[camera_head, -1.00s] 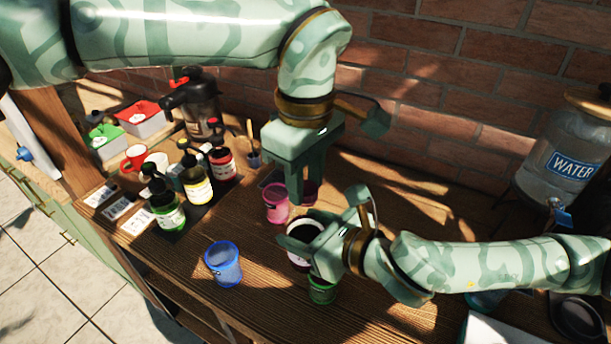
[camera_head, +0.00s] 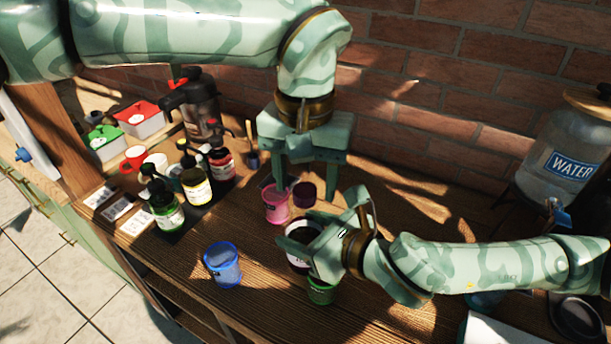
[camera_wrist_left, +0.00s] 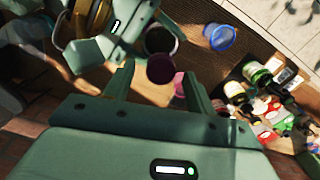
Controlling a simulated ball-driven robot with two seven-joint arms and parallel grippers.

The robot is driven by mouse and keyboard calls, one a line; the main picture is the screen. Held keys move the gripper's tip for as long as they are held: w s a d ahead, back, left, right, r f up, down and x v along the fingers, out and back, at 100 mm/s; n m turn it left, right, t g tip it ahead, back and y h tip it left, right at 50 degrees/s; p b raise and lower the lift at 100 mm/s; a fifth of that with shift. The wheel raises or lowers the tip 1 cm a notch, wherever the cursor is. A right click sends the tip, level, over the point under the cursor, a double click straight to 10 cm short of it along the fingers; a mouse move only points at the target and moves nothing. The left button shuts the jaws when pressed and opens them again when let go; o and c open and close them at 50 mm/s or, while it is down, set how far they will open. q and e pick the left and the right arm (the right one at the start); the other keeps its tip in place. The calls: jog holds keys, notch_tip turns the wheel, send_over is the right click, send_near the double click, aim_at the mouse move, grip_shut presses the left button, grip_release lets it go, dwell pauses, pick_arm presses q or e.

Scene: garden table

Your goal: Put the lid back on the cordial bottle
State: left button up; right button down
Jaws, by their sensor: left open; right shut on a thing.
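The cordial bottle (camera_head: 297,262) is a wide dark container with a pale label and an open, dark mouth. My right gripper (camera_head: 305,247) is shut on it and hides part of it; the open mouth also shows in the left wrist view (camera_wrist_left: 159,40). The lid (camera_head: 304,195) is a dark maroon disc behind the bottle, beside the pink cup. It also shows in the left wrist view (camera_wrist_left: 160,69), just past the fingertips. My left gripper (camera_head: 306,188) is open, pointing down, its fingers on either side of the lid. I cannot tell the remaining height gap.
A pink cup (camera_head: 276,207) stands close to the left finger. A blue cup (camera_head: 222,268) and a green cup (camera_head: 321,291) stand nearer the front. Several pump bottles (camera_head: 165,212) are at left; a water dispenser (camera_head: 563,150) is at right. The brick wall (camera_head: 430,100) is behind.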

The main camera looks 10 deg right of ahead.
pick_arm(q)
notch_tip(320, 180, up, 12)
pick_arm(e)
jog(key=shift+r, duration=0.1)
dwell(0.8)
